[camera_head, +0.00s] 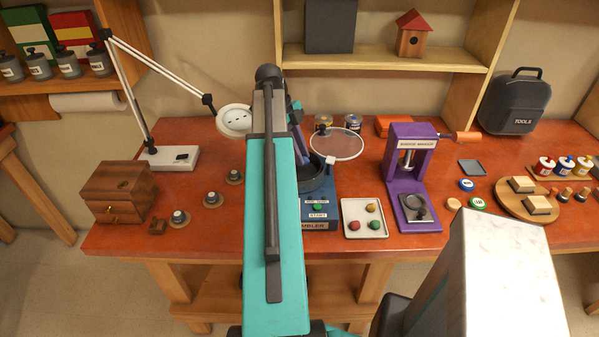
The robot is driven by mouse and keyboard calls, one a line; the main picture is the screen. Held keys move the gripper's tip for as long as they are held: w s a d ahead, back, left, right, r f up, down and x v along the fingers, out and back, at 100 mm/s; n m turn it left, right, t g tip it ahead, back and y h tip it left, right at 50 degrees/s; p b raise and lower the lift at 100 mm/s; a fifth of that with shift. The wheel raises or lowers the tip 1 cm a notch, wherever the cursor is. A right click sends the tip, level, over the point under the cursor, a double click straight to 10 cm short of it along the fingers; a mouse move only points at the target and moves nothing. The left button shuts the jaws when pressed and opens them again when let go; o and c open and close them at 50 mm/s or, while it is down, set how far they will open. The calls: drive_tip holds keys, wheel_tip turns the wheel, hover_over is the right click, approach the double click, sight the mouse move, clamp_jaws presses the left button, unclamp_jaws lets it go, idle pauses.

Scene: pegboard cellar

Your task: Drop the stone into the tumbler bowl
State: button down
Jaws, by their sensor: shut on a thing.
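The tumbler is a blue machine (333,213) with a green button and labels, standing mid-bench. Its dark bowl (322,187) shows only at the right, behind my teal arm. A round clear lid (337,144) stands off the bowl at the upper right. My gripper (299,145) shows only in part, over the bowl area beside the arm. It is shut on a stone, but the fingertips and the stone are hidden. Whether the stone is inside the rim or above it, I cannot tell. A pale tray (351,207) right of the tumbler holds green, yellow and red stones.
A purple press (412,170) stands right of the tray. Left are a white lamp (176,160), several small knobbed pieces and a wooden drawer box (118,190). Two tins (353,124) stand behind the lid. Bare red bench (215,245) shows at the front left.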

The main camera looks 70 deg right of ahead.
drive_tip(key=shift+f, duration=0.1)
drive_tip(key=c, duration=1.5)
unclamp_jaws()
drive_tip(key=shift+o, duration=0.2)
drive_tip(key=shift+w, duration=0.1)
drive_tip(key=shift+b+v, duration=0.45)
drive_tip(key=shift+v, duration=0.8)
drive_tip(key=p+v, duration=0.9)
drive_tip(key=v, duration=0.2)
